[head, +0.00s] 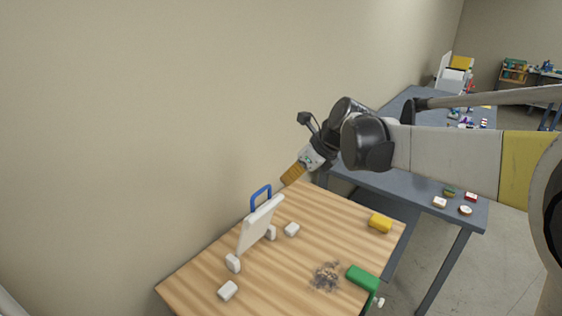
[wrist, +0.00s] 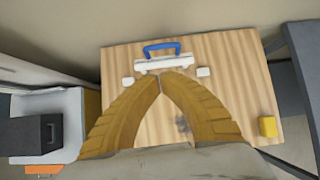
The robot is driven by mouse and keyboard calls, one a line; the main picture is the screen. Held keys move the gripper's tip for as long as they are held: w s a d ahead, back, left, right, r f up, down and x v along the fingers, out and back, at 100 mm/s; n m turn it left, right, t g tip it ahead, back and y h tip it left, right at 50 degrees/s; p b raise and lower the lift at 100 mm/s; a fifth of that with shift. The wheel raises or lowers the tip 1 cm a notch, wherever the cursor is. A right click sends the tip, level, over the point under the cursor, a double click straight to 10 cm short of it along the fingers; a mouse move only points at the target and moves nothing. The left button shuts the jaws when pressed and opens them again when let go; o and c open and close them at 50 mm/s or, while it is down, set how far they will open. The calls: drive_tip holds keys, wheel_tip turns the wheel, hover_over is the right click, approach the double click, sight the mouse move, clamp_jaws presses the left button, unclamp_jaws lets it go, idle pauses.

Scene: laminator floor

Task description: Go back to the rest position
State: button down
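My gripper (head: 292,175) is held in the air above the back edge of the wooden table (head: 200,283) in the head view. In the wrist view the two ochre fingers of my gripper (wrist: 161,80) come together at their tips, with nothing visible between them. Below and left of it in the head view stands a white panel (head: 261,226) with a blue handle (head: 261,196) on top. The panel and handle also show beyond the fingertips in the wrist view (wrist: 162,65). No contact between gripper and panel is visible.
Small white blocks (head: 291,230) lie near the panel. A yellow block (head: 380,223), a green piece (head: 362,277) and a dark scattered patch (head: 326,276) are on the wooden table. A grey table (head: 400,187) with small items stands behind. A wall (head: 130,120) is close on the left.

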drive_tip(key=s+d+f+n+t+h+b, duration=0.1)
drive_tip(key=s+d+f+n+h+b, duration=0.1)
drive_tip(key=s+d+f+n, duration=0.3)
drive_tip(key=s+d+f+n+h+b, duration=0.2)
drive_tip(key=s+d+f+n+b, duration=0.3)
drive_tip(key=s+n, duration=0.6)
drive_tip(key=s+d+f+n+t+h+b, duration=0.1)
drive_tip(key=s+d+f+n+b, duration=0.3)
drive_tip(key=s+d+n, duration=0.3)
drive_tip(key=s+f+n, duration=0.1)
drive_tip(key=s+n, duration=0.1)
drive_tip(key=s, duration=0.3)
drive_tip(key=shift+d+f+t+h, duration=0.2)
drive_tip(key=shift+t+h, duration=0.1)
drive_tip(key=shift+h, duration=0.1)
drive_tip(key=shift+a, duration=0.1)
